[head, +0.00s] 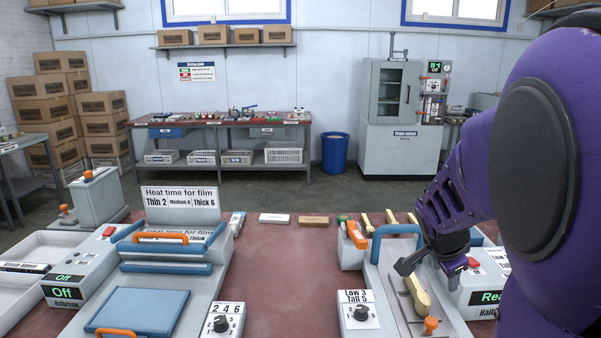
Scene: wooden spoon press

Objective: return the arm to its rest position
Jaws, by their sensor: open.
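My purple arm comes in from the right side of the head view. My gripper (432,266) points down over the press on the right, with its dark fingers apart. A wooden spoon (419,296) lies on the bed of that press, just below and beside the fingers. I cannot tell whether the fingers touch the spoon. The press (385,285) has a raised lid with a blue handle behind the gripper. An orange knob (431,325) stands at the front of the bed.
A film sealer (140,310) with orange handles stands at left, beside a box reading "Off" (64,293). Dial boxes (222,321) and (359,317) stand at the front. More wooden spoons (391,217) lie behind the press. The middle of the red table (285,270) is clear.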

